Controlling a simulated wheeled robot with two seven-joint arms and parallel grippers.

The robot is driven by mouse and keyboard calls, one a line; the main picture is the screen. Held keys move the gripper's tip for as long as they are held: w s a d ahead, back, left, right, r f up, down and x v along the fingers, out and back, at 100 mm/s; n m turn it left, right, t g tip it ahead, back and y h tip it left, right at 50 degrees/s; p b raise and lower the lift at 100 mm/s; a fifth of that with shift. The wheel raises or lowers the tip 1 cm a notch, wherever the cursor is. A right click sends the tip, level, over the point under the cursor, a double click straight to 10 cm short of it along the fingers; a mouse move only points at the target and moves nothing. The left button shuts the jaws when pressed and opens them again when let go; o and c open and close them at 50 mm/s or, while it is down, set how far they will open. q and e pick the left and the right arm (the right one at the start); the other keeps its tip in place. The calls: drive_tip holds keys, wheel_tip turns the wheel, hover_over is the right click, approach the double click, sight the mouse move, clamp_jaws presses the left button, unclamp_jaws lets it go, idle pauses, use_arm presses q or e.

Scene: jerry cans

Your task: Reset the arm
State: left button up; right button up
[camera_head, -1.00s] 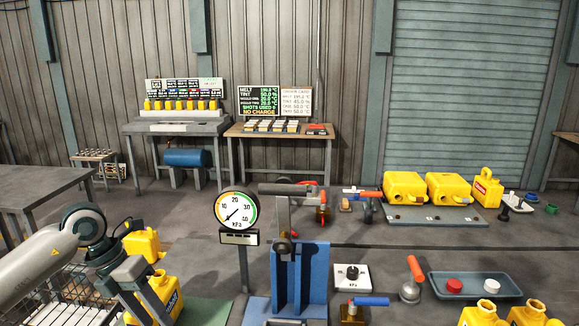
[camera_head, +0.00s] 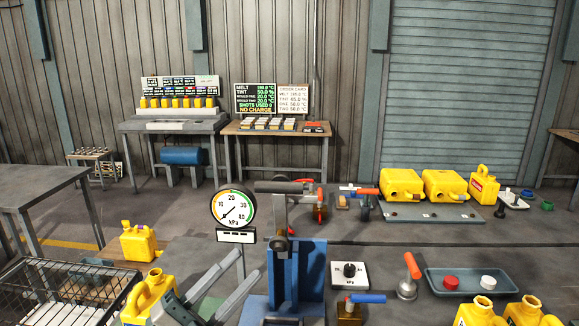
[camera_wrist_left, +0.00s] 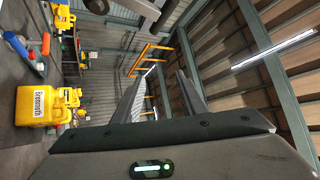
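A yellow jerry can (camera_head: 146,297) stands just left of the gripper, partly cut off by the lower edge. My right gripper is not in view.
A blue fixture (camera_head: 312,275) with a lever stands right of the gripper, beside a round gauge (camera_head: 234,208). A wire basket (camera_head: 60,290) is at the lower left. A tray (camera_head: 473,282) with red and white caps and several yellow cans are on the right.

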use_arm(q)
drive_tip(key=w+a+f+n+t+y, duration=0.1)
drive_tip(key=a+f+n+t+y, duration=0.3)
drive_tip(key=a+f+n+y, duration=0.9)
drive_tip(key=s+a+f+n+g+y, duration=0.1)
drive_tip(key=s+f+n+g+y, duration=0.5)
drive_tip(key=f, duration=0.6)
drive_tip(key=s+f+n+g+h, duration=0.1)
drive_tip(key=s+f+g, duration=0.4)
drive_tip(key=s+f, duration=0.5)
drive_tip(key=s+f+n+g+h, duration=0.15)
drive_tip(key=s+f+g, duration=0.35)
drive_tip(key=s, duration=1)
wheel_tip(320, 180, down, 30)
drive_tip(key=s+d+g, duration=0.1)
drive_tip(key=s+g, duration=0.1)
drive_tip(key=s+a+f+y, duration=0.1)
drive_tip(key=s+a+f, duration=0.2)
drive_tip(key=s+f, duration=1.3)
drive_tip(key=shift+s+f+g, duration=0.35)
drive_tip(key=shift+s+g, duration=0.05)
drive_tip(key=shift+s, duration=0.35)
drive_tip(key=shift+a, duration=0.1)
